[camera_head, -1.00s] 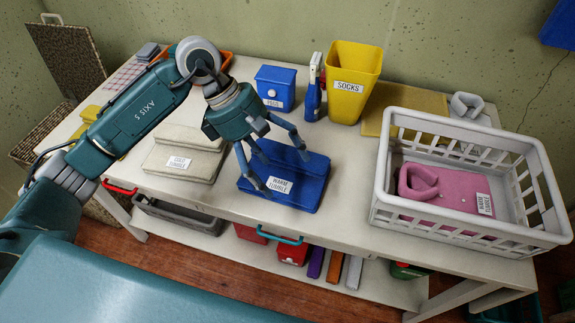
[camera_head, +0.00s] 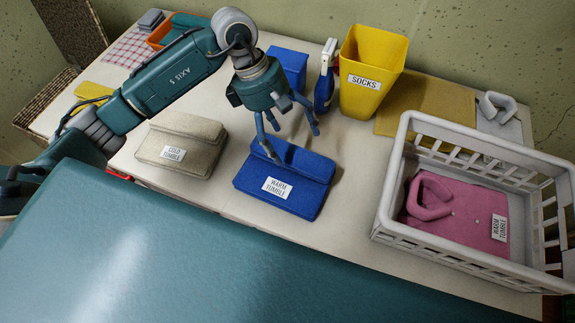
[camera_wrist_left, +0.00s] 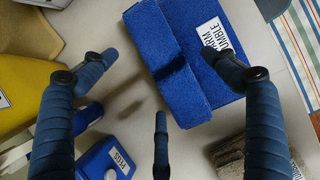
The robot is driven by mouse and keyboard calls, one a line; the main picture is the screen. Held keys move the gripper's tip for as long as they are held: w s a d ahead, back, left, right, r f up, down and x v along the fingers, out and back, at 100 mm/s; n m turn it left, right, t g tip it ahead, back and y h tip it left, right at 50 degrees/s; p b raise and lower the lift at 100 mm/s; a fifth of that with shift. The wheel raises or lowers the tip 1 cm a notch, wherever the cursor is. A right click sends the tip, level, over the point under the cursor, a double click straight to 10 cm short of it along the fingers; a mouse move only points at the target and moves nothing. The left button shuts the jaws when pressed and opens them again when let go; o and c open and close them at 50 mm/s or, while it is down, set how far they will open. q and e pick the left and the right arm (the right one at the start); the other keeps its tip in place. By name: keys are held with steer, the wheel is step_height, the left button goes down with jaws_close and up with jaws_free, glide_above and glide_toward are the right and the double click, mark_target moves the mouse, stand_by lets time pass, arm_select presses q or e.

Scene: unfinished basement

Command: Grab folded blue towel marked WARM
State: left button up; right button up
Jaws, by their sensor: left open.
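The folded blue towel (camera_head: 310,166) lies on the white table, its white WARM TUMBLE label (camera_head: 276,188) on the near flap. It also shows in the left wrist view (camera_wrist_left: 183,55), upper middle, with a dark shadow across it and its label partly behind a finger. My left gripper (camera_head: 290,138) is open and empty, with spread blue fingers above the towel's far edge. One finger overlaps the towel in the head view; contact cannot be told. In the left wrist view my gripper (camera_wrist_left: 161,72) shows apart fingertips around bare tabletop and the towel's edge. My right gripper is not in view.
A beige COLD TUMBLE towel (camera_head: 184,140) lies to the left. Behind are a blue box (camera_head: 290,65), a spray bottle (camera_head: 325,88) and the yellow SOCKS bin (camera_head: 370,70). Table between towel and basket is clear.

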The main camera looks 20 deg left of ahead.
mark_target(293, 148)
arm_select(q)
steer(key=shift+d+f, duration=0.15)
steer(key=shift+f, duration=0.15)
steer(key=shift+d+f, duration=0.1)
steer(key=shift+f, duration=0.2)
steer(key=x, duration=0.1)
steer(key=p+x, duration=0.2)
steer(key=shift+w+f, duration=0.15)
steer(key=shift+f, duration=0.75)
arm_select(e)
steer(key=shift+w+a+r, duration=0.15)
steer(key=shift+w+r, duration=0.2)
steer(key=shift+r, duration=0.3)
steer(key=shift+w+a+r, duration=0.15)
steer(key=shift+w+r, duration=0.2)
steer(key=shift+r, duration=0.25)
arm_select(q)
steer(key=c, duration=1.2)
steer(key=shift+c, duration=0.8)
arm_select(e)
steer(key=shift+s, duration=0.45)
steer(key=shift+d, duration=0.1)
